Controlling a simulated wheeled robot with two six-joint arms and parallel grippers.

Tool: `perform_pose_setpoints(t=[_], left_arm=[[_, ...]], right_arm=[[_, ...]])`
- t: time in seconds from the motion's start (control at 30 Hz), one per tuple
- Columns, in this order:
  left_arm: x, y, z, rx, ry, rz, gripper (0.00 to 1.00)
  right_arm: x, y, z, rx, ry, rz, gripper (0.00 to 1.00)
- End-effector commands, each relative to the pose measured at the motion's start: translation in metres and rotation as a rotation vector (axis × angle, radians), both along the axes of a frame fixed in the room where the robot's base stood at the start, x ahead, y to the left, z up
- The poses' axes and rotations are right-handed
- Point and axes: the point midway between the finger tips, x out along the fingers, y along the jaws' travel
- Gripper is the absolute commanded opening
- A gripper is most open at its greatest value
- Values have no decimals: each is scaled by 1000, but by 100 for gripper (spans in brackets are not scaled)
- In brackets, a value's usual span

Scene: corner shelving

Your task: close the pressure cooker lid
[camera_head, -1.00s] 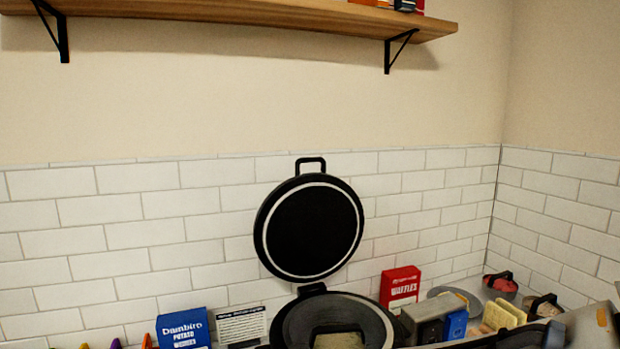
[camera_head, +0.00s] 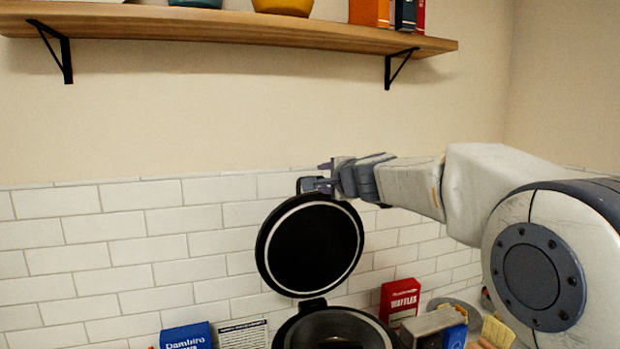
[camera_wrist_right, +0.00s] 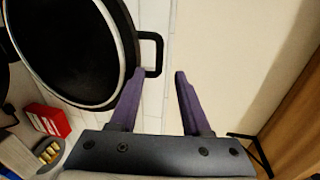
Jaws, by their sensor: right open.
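The pressure cooker (camera_head: 337,333) stands on the counter at the bottom of the head view, its mouth open. Its round black lid (camera_head: 311,245) with a pale ring stands upright, hinged at the back of the pot. My right gripper (camera_head: 322,179) is at the lid's top, by the handle (camera_head: 299,186). In the right wrist view the lid (camera_wrist_right: 75,45) is at upper left. Its handle loop (camera_wrist_right: 157,53) is just beyond the left fingertip of my open right gripper (camera_wrist_right: 160,75). The space between the fingers looks empty. My left gripper is not in view.
A red waffles box (camera_head: 400,301) stands right of the cooker, beside a grey appliance (camera_head: 432,327). A blue box (camera_head: 187,337) and a text card (camera_head: 243,334) stand to its left. A wooden shelf (camera_head: 230,30) hangs above, with clear wall below it.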

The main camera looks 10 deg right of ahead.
Motion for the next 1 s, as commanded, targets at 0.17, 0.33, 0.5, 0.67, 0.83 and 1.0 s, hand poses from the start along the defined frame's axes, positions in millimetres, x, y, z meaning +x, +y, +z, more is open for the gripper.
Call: perform_pose_setpoints(t=[0.17,0.33,0.5,0.67,0.83,1.0], left_arm=[[0,0,7,0,0,-1,50],[0,0,16,0,0,-3,50],[0,0,22,0,0,-4,50],[0,0,24,0,0,-5,50],[0,0,23,0,0,-4,50],[0,0,23,0,0,-4,50]], right_arm=[[31,7,-7,-1,5,4,47],[61,13,-13,-4,4,6,47],[82,17,-17,-4,3,6,47],[89,19,-20,-3,2,6,47],[90,19,-20,-3,2,6,47],[90,18,-20,-4,2,6,17]])
